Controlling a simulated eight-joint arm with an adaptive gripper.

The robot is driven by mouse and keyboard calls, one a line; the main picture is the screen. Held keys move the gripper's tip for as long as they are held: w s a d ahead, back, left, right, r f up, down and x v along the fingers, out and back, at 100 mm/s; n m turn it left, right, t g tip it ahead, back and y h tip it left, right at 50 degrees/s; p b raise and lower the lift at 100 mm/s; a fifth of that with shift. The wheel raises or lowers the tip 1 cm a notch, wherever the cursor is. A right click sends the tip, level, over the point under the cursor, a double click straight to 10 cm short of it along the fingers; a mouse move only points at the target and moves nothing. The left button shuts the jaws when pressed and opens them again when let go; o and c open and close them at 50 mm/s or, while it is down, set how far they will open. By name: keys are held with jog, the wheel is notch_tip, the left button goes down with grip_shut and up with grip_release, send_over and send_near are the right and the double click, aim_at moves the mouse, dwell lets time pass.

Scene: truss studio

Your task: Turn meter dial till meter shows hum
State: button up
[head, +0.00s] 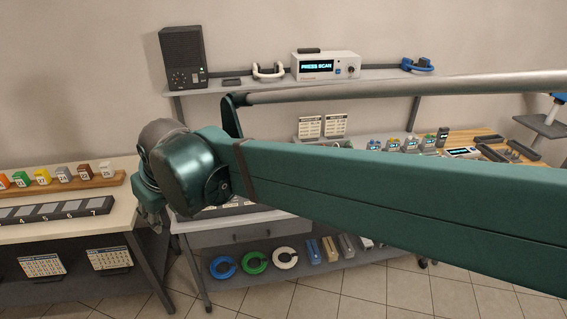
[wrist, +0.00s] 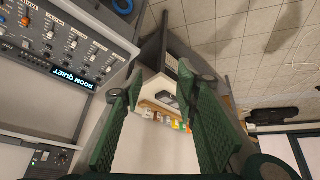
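Several devices could be the meter, and I cannot tell which one it is. In the head view a white box (head: 326,66) reading "PRESS SCAN" stands on the wall shelf, with a dark knob (head: 351,70) at its right. A small white device with a lit display (head: 462,152) sits on the right-hand bench. In the wrist view a grey console (wrist: 62,45) has several knobs and a display (wrist: 62,68) reading "ROOM QUIET". My gripper (wrist: 160,82) is open and empty, its green fingers apart and touching nothing visible. In the head view my arm hides much of the middle bench.
A black speaker (head: 184,57), white headphones (head: 268,71) and blue headphones (head: 417,64) are on the shelf (head: 235,87). Numbered blocks (head: 62,174) stand on the left table. Coloured cable coils (head: 255,260) lie on the lower shelf. Floor shows between the benches.

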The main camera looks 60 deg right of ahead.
jog(key=w+d+f+g, duration=0.1)
jog(key=w+d, duration=0.5)
jog(key=d, duration=0.6)
jog(key=w+d+m+g+p, duration=0.1)
jog(key=w+d, duration=0.6)
jog(key=d, duration=0.4)
jog(key=w+d+f+g, duration=0.15)
jog(key=w+d, duration=0.45)
jog(key=d, duration=0.6)
jog(key=s+d+f, duration=0.2)
jog(key=d+f, duration=0.5)
jog(key=d, duration=0.5)
jog(key=s+d+f+g+p, duration=0.1)
jog(key=d+f, duration=0.6)
jog(key=d, duration=0.6)
jog(key=s+d+f+g, duration=0.1)
jog(key=s+d+f, duration=0.1)
jog(key=d+f, duration=0.5)
jog(key=shift+s+d+f+m+g+y+p, duration=0.1)
jog(key=shift+d+m+y, duration=0.05)
jog(key=shift+d, duration=0.85)
jog(key=shift+s+d+f+m+g+y+p, duration=0.1)
jog(key=shift+d, duration=0.95)
jog(key=shift+s+d+f+m+g+y+p, duration=0.1)
jog(key=shift+d+m+y, duration=0.05)
jog(key=shift+d, duration=0.85)
jog(key=shift+s+d+f, duration=0.2)
jog(key=shift+d+f, duration=0.05)
jog(key=shift+d, duration=0.05)
jog(key=shift+f, duration=0.1)
